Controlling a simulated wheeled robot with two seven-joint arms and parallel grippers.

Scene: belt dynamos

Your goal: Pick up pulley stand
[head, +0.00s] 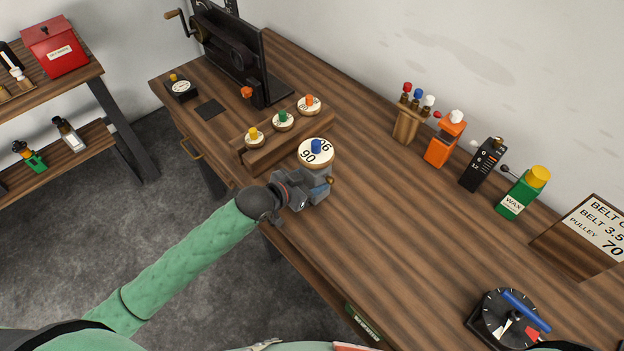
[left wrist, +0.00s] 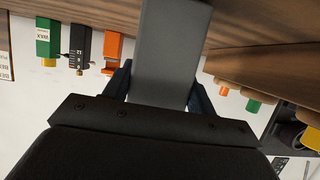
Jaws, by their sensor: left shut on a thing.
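My left gripper (head: 302,189) reaches over the bench's front edge and is shut on a grey block-like stand (head: 320,190), which I take to be the pulley stand. A round cream pulley (head: 313,158) with a blue knob and the number 90 shows at the stand's top. The gripper hides part of the stand, and I cannot tell whether its base touches the bench. In the left wrist view, a plain grey upright face of the stand (left wrist: 168,50) fills the space between my fingers. My right gripper is not in view.
A wooden rack (head: 285,146) with yellow-, green- and orange-knobbed pulleys stands just behind. A crank machine with a dark panel (head: 235,50) is at the back left. Several bottles, a sign (head: 590,240) and a dial gauge (head: 507,318) line the right. The bench middle (head: 400,220) is clear.

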